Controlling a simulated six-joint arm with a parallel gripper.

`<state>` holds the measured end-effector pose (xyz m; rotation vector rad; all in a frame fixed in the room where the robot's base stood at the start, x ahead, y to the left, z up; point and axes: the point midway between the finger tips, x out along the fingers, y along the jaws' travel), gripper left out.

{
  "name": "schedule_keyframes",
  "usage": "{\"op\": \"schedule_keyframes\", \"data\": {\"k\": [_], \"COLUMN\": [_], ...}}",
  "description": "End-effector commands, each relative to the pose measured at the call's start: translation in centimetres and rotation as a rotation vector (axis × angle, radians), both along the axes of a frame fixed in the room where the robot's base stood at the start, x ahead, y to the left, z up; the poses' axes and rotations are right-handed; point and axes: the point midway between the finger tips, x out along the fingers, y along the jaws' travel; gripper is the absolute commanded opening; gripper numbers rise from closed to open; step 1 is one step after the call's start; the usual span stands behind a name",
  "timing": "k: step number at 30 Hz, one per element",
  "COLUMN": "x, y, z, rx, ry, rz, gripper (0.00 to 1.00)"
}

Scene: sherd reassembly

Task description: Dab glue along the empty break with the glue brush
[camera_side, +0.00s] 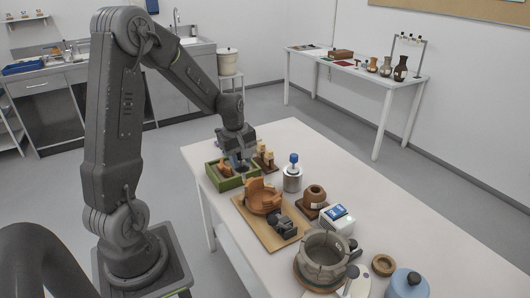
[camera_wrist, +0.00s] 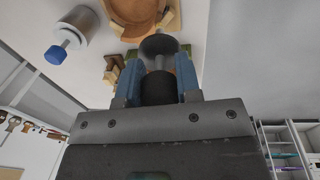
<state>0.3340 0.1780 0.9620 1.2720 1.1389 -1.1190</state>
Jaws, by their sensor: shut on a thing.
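My gripper (camera_side: 241,166) is low over the green tray (camera_side: 222,183) at the table's far left end. In the wrist view its two blue fingers (camera_wrist: 160,78) are shut on a dark-handled tool (camera_wrist: 159,46) with a broad, round grey head; I cannot tell whether it is the glue brush. The broken orange pot (camera_side: 262,198) stands on a wooden board, with an uneven, stepped rim; its wall also shows in the wrist view (camera_wrist: 135,12). A metal jar (camera_side: 292,181) with a blue knob (camera_side: 293,158) stands right of the gripper, apart from it.
Small wooden blocks (camera_side: 264,158) stand close to the gripper. A dark clamp-like object (camera_side: 283,226) lies on the board (camera_side: 266,237).

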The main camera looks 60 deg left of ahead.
Motion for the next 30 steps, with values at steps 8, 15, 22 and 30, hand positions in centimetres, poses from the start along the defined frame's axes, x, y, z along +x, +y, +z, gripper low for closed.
{"op": "schedule_keyframes", "data": {"k": [8,15,22,30], "x": [-1.4,-1.1,-0.9,-0.6], "y": [0.0,0.0,0.1,0.1], "z": [-0.5,-1.5,-2.6,-3.8], "rx": [0.005,0.004,0.004,0.004], "ry": [-0.005,-0.003,-0.003,-0.003], "rz": [0.001,0.001,0.0,0.0], "gripper": [0.18,0.18,0.18,0.18]}}
